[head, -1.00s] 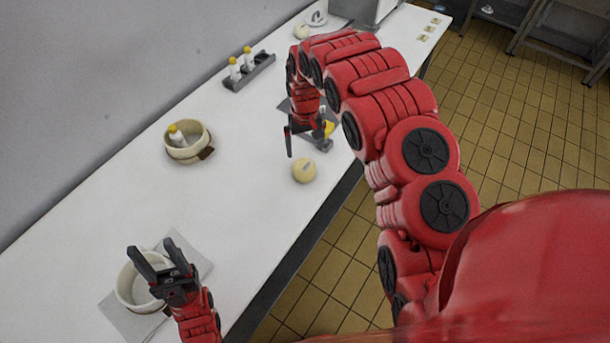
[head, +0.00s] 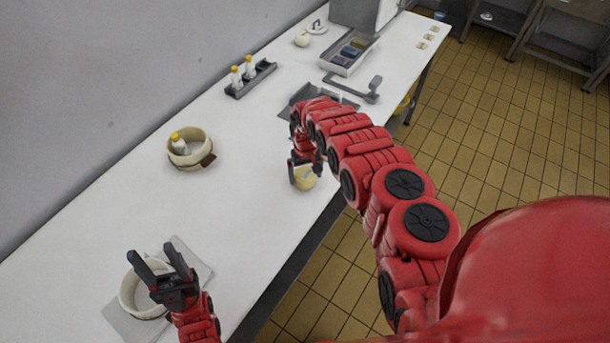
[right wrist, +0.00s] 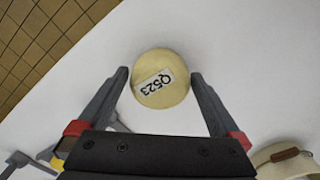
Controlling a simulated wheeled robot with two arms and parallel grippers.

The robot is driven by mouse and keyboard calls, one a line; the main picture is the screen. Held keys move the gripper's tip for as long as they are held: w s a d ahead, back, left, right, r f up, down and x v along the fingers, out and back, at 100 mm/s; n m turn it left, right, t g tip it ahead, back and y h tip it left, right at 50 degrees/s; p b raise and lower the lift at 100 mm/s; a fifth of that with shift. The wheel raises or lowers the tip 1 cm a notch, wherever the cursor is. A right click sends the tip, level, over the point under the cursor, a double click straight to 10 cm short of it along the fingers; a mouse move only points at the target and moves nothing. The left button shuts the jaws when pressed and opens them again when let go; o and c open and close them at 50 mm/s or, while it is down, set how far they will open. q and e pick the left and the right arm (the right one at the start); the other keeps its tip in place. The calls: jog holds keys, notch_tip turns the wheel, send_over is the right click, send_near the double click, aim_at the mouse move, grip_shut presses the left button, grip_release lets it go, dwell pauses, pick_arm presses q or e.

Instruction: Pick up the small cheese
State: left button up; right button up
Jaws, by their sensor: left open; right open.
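The small cheese (head: 304,179) is a pale yellow round near the table's front edge in the head view. In the right wrist view the cheese (right wrist: 160,78) bears a white label reading Q523. My right gripper (head: 304,180) is open above the cheese and partly covers it in the head view. In the right wrist view its two fingers (right wrist: 160,85) stand on either side of the cheese, with white table showing beside it. I cannot tell whether they touch it. My left gripper (head: 160,259) is open and empty over a white round mould at the front left.
A round mould (head: 203,154) holding a yellow-capped bottle stands at the wall side. A dark rack (head: 264,77) holds two more bottles. A grey tray (head: 342,67) and another pale round (head: 302,40) lie further back. Bare table (head: 235,195) lies left of the cheese.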

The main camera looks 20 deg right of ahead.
jog(key=shift+f, duration=0.9)
jog(key=shift+c, duration=0.2)
jog(key=c, duration=1.3)
jog(key=shift+r, duration=0.15)
